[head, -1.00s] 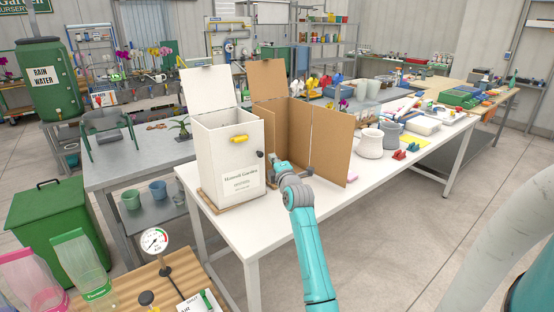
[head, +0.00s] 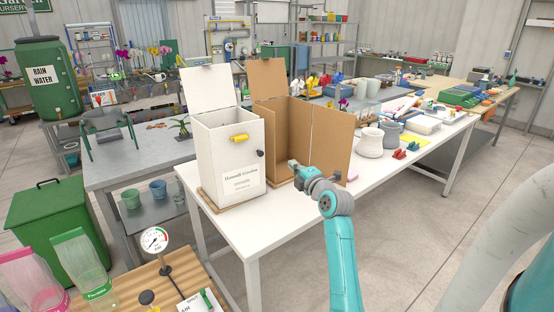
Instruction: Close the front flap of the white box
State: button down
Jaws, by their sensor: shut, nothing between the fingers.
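The white box (head: 208,147) stands upright on a brown base board (head: 208,198) at the near left end of the white table. Its top lid (head: 208,87) stands raised at the back. Its labelled front panel (head: 241,158) looks upright and in line with the box. It has a yellow handle-like part (head: 239,138) and a dark knob (head: 260,153) at its right edge. I cannot tell if a small gap remains at its edge. My gripper (head: 292,165) is shut and empty, to the right of the panel and apart from it.
A brown cardboard box (head: 283,135) with its flaps open stands close behind and right of the white box. A gauge (head: 155,241) stands on the wooden surface in front. The table's near right part is clear.

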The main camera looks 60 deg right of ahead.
jog(key=n+y, duration=0.1)
jog(key=y, duration=0.1)
send_near(261, 153)
jog(key=shift+t, duration=0.3)
jog(key=x, duration=0.7)
jog(key=shift+d+f, duration=0.15)
jog(key=shift+f, duration=0.25)
jog(key=shift+w+d, duration=0.9)
jog(key=shift+w, duration=0.1)
